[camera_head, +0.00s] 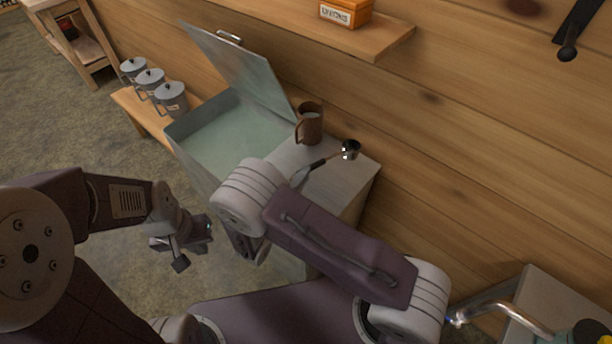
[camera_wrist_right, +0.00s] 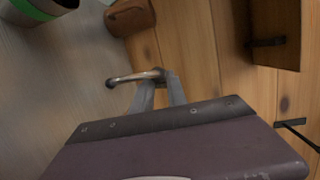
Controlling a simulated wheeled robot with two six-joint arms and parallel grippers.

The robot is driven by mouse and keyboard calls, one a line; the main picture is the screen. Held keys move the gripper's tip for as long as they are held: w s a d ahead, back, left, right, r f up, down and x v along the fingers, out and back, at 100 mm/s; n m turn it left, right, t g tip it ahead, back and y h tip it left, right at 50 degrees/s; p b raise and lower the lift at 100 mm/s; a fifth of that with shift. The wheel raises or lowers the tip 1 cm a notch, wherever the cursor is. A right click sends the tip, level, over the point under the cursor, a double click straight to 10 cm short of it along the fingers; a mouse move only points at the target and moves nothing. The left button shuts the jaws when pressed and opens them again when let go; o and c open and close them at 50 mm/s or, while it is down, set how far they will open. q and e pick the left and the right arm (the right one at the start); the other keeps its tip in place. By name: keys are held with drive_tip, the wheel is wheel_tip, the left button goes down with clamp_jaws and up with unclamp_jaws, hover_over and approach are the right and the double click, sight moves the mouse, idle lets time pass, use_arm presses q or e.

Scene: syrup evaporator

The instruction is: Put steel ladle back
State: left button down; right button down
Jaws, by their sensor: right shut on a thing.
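The steel ladle (camera_head: 350,149) shows a small dark, shiny bowl and a thin brownish handle above the grey top beside the pan in the head view. My right gripper (camera_head: 303,174) is shut on the handle. In the right wrist view, the grey fingers of my right gripper (camera_wrist_right: 158,91) close on the ladle (camera_wrist_right: 135,77), which shows as a short brownish bar with a dark end. Part of the ladle is hidden by the fingers. My left gripper (camera_head: 185,245) is open and empty over the floor at the left, away from the ladle.
A metal pan (camera_head: 225,135) with its lid (camera_head: 245,65) raised stands beside a brown mug (camera_head: 312,124). Several grey pots (camera_head: 171,98) stand on a bench. A shelf (camera_head: 300,28) with an orange box (camera_head: 346,13) and a dark wall bracket (camera_head: 578,30) are on the wooden wall.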

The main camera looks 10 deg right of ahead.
drive_tip(key=shift+w+a+f, duration=0.2)
drive_tip(key=shift+w+a, duration=0.05)
drive_tip(key=shift+s+d+f+b, duration=0.1)
drive_tip(key=shift+f+b, duration=4.45)
drive_tip(key=shift+f, duration=0.55)
